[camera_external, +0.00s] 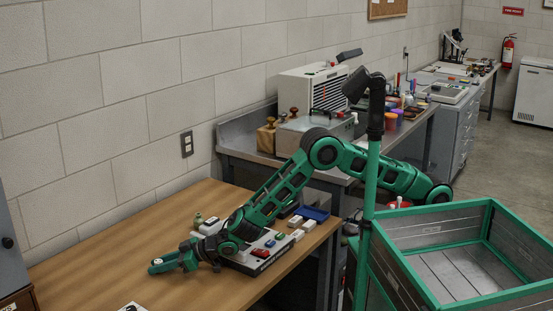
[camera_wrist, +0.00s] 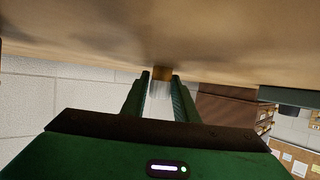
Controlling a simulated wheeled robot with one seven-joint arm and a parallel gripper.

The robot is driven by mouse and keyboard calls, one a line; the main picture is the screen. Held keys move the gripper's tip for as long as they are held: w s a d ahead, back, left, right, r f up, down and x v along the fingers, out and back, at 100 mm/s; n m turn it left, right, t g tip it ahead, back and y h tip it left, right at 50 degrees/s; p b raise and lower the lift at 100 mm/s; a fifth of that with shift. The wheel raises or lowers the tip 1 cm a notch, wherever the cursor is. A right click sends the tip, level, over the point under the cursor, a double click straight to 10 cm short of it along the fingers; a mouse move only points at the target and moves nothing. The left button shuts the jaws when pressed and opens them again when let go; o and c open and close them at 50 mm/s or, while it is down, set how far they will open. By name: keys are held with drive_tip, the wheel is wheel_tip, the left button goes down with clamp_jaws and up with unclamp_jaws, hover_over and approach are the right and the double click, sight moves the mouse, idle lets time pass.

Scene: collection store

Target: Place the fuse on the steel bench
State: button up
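My gripper (camera_external: 160,265) is low over the front left part of a wooden table (camera_external: 120,235). In the wrist view its two green fingers (camera_wrist: 160,88) are shut on a small piece with a brass-coloured end and a pale body, seemingly the fuse (camera_wrist: 161,73). The table top fills the upper part of that view, close to the fuse; I cannot tell if they touch. The steel bench (camera_external: 245,153) stands beyond the table along the wall, to the right of my gripper.
A white and black tray (camera_external: 258,266), small boxes and a blue bin (camera_external: 312,214) crowd the table's right end. The bench carries wooden-handled stamps (camera_external: 281,118), a white vented machine (camera_external: 312,88) and colourful containers (camera_external: 390,118). The table's left part is mostly clear.

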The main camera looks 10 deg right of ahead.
sight(158, 261)
clamp_jaws()
drive_tip(key=shift+r, duration=0.1)
drive_tip(key=shift+r, duration=0.5)
wheel_tip(158, 261, up, 3)
drive_tip(key=shift+f, duration=0.1)
drive_tip(key=s+d+r, duration=0.2)
drive_tip(key=s+r, duration=0.5)
drive_tip(key=s, duration=0.4)
drive_tip(key=shift+s+d, duration=0.2)
drive_tip(key=shift+d, duration=0.15)
